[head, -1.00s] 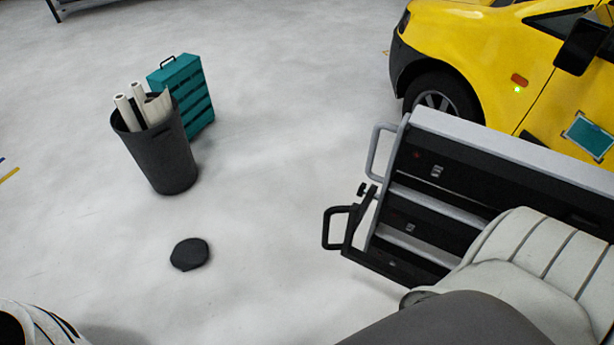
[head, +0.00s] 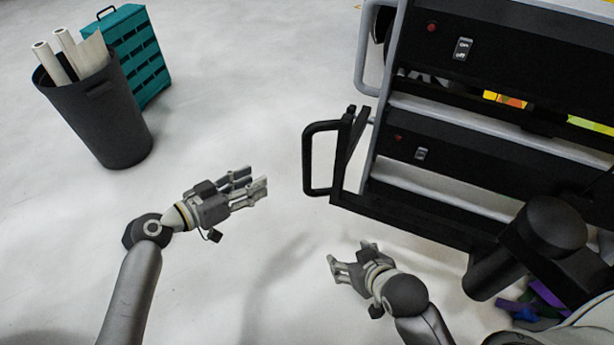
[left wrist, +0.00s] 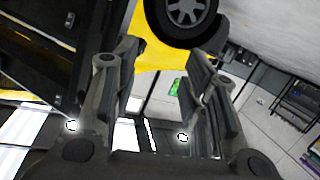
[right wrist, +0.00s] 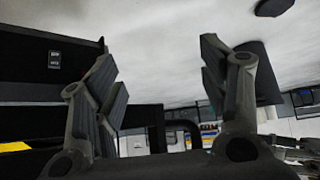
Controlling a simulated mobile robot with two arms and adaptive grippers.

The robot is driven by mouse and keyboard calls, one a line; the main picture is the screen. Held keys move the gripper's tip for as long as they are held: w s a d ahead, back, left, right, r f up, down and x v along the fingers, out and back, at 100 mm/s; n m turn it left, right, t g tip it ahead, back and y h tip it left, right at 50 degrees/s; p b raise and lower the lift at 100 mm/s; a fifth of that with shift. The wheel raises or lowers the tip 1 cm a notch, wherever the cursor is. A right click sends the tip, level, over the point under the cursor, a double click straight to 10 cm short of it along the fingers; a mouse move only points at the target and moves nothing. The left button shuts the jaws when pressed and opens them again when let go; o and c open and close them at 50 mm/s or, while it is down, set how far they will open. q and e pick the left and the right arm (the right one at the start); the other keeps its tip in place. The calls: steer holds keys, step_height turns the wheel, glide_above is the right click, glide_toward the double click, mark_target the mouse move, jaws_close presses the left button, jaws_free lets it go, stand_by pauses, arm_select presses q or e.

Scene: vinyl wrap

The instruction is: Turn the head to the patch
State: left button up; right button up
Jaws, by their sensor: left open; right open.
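The patch is not in the head view now, and I cannot make it out in either wrist view. The yellow car body (left wrist: 152,48) shows in the left wrist view behind my open fingers, with a wheel (left wrist: 185,10) above it. My left gripper (head: 258,186) is open and empty above the floor, left of the black cart. My right gripper (head: 350,256) is open and empty, below the cart's lower left corner in the head view.
The black and grey cart (head: 470,150) with drawers and a black side handle (head: 308,160) fills the right. A dark bin (head: 105,125) with white rolls (head: 65,50) stands at upper left beside a teal case (head: 140,60). Floor between them is clear.

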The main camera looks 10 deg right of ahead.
mark_target(307, 153)
arm_select(q)
steer(key=s+d+r+m+g+h+b, duration=0.25)
steer(key=d+r+m+h+b, duration=0.2)
steer(key=r, duration=0.25)
steer(key=shift+t+y, duration=0.25)
steer(key=p+x, duration=0.1)
steer(key=x, duration=0.8)
steer(key=shift+s+d, duration=0.15)
arm_select(e)
steer(key=r, duration=0.1)
steer(key=s+r+t, duration=0.1)
steer(key=r, duration=0.1)
steer(key=shift+d+r, duration=0.1)
steer(key=shift+r, duration=0.15)
arm_select(q)
jaws_close()
